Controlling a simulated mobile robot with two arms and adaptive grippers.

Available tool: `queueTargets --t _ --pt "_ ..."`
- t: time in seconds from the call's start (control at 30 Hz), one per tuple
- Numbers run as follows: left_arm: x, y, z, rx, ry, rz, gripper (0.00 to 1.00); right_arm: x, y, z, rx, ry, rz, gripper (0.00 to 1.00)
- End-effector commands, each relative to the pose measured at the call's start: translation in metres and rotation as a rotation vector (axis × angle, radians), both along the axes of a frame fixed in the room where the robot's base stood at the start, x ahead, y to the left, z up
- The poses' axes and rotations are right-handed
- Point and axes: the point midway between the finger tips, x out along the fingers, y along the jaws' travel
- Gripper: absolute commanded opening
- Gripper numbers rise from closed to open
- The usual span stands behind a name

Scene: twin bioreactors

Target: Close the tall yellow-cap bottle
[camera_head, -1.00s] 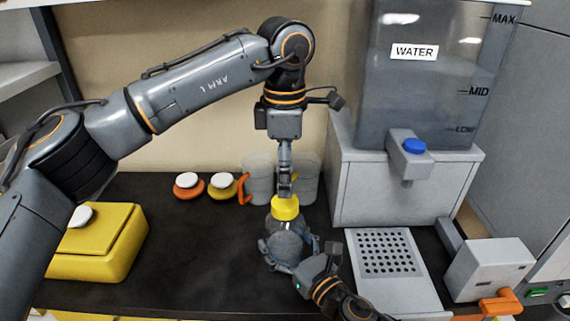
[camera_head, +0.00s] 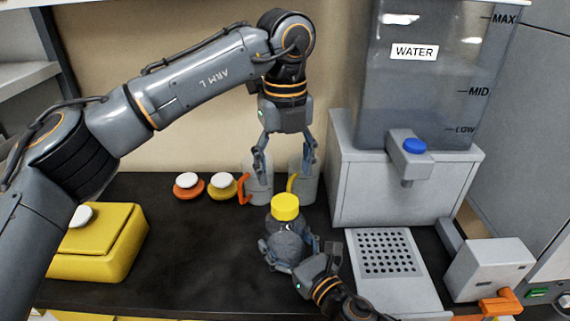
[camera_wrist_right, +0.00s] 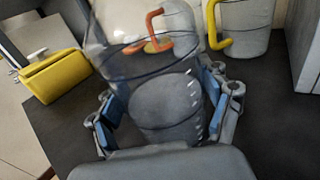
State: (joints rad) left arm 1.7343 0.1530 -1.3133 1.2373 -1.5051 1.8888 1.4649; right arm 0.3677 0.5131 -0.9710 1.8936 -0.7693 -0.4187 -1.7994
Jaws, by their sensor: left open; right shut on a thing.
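The tall bottle (camera_head: 287,243) stands upright on the dark counter, with clear walls and grey contents. Its yellow cap (camera_head: 285,206) sits on top of the neck; I cannot tell how tightly. My right gripper (camera_head: 286,262) is shut around the bottle's lower body. In the right wrist view, the bottle (camera_wrist_right: 165,100) is between the blue pads of the right gripper (camera_wrist_right: 164,103), and the cap is out of frame. My left gripper (camera_head: 285,168) is open and empty above and behind the cap, fingers spread and pointing down, apart from it.
Two clear vessels stand behind the bottle, one with an orange handle (camera_head: 243,190), one with a yellow handle (camera_head: 292,183). Orange (camera_head: 187,191) and yellow (camera_head: 222,191) white-knobbed pieces lie left of them. A water dispenser (camera_head: 380,185) stands right; a yellow box (camera_head: 105,250) left.

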Motion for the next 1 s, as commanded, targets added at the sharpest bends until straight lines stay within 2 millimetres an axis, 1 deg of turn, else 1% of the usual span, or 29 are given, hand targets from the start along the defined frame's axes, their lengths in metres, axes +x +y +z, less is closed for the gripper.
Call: queueTargets --t 0.03,0.1,0.2,0.33,0.47,0.77,0.87,1.0 --pt "0.000 0.000 0.001 0.000 0.000 0.080 0.68 0.000 0.000 0.000 0.001 -0.001 0.000 0.00" --pt "0.000 0.000 0.001 0.000 0.000 0.186 0.68 0.000 0.000 0.000 0.001 -0.001 0.000 0.00" --pt "0.000 0.000 0.002 0.000 0.000 0.305 0.68 0.000 0.000 0.000 0.001 -0.001 0.000 0.00" --pt "0.000 0.000 0.002 0.000 0.000 0.401 0.68 0.000 0.000 0.000 0.001 -0.001 0.000 0.00" --pt "0.000 0.000 0.003 0.000 0.000 0.437 0.68 0.000 0.000 0.001 0.001 -0.001 0.000 0.00" --pt "0.000 0.000 0.002 0.000 0.000 0.438 0.68 0.000 0.000 0.001 0.001 -0.001 0.000 0.00" --pt "0.000 0.000 -0.003 0.001 0.001 0.437 0.68 0.000 0.000 0.001 0.001 -0.001 0.000 0.00" --pt "0.000 0.001 -0.021 0.001 0.004 0.437 0.68 0.000 0.000 0.001 0.001 -0.001 0.000 0.00"
